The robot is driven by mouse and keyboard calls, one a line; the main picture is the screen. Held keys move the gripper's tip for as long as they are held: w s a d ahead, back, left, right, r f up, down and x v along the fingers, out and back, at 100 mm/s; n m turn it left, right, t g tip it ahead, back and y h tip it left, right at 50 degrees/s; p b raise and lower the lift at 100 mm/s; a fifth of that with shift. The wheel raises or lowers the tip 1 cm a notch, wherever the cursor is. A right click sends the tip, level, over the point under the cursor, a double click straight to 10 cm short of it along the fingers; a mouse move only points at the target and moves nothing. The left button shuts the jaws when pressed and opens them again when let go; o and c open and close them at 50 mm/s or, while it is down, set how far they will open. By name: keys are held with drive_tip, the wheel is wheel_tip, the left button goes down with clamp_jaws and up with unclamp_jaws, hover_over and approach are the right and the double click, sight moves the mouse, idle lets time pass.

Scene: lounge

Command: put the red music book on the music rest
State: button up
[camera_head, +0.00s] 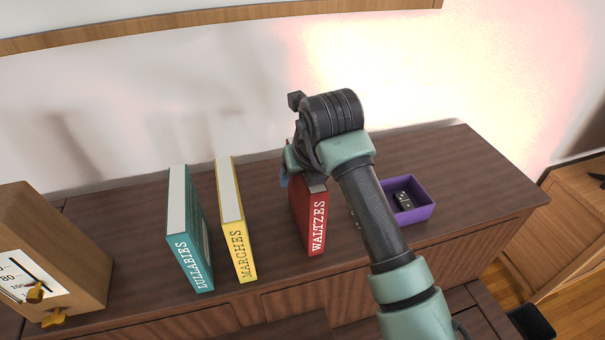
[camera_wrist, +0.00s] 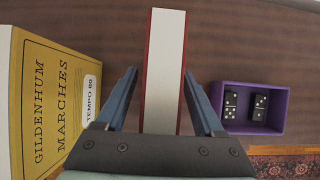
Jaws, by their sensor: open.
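The red music book (camera_head: 312,222), lettered WALTZES, stands upright on the dark wooden cabinet top, spine to the front. In the wrist view its white page edges and thin red covers (camera_wrist: 165,70) are seen from above. My gripper (camera_head: 300,172) is over the top of this book. It is open, with one blue finger on each side of the book (camera_wrist: 160,74); a gap shows on both sides. My arm hides part of the book's upper end in the head view. I see no music rest in either view.
A yellow MARCHES book (camera_head: 240,235) and a teal LULLABIES book (camera_head: 188,240) stand to the left. A purple box (camera_head: 415,215) with black dominoes (camera_wrist: 258,108) is to the right. A wooden metronome (camera_head: 65,250) stands far left. A wall rises behind.

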drive_tip(key=b+v, duration=0.4)
drive_tip(key=v, duration=0.8)
drive_tip(key=shift+r, duration=0.15)
